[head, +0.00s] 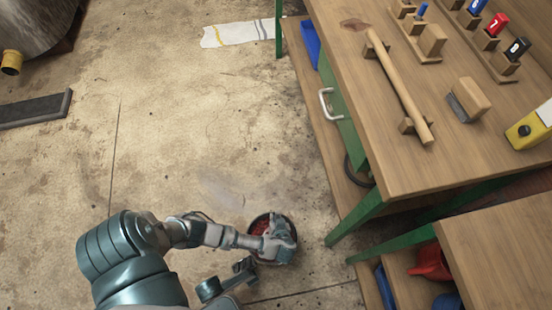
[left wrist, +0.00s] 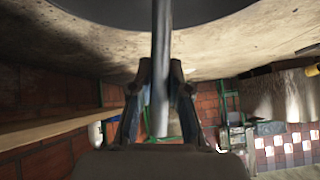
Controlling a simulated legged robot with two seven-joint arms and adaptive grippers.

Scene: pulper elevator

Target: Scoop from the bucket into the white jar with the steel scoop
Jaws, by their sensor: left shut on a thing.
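The bucket (head: 251,220) is a dark round vessel with red contents, standing on the floor left of the workbench. My left gripper (head: 281,238) is over the bucket's right part and hides much of its opening. In the left wrist view the left gripper (left wrist: 161,78) is shut on a straight grey metal bar, the handle of the steel scoop (left wrist: 161,35). The scoop's bowl is hidden. A dark round shape fills the top of that view, probably the bucket. I cannot make out the white jar in either view. My right gripper is not in view.
A wooden workbench (head: 390,165) with green legs stands to the right of the bucket. A lower shelf holds a red item (head: 430,262). The concrete floor to the left is mostly clear.

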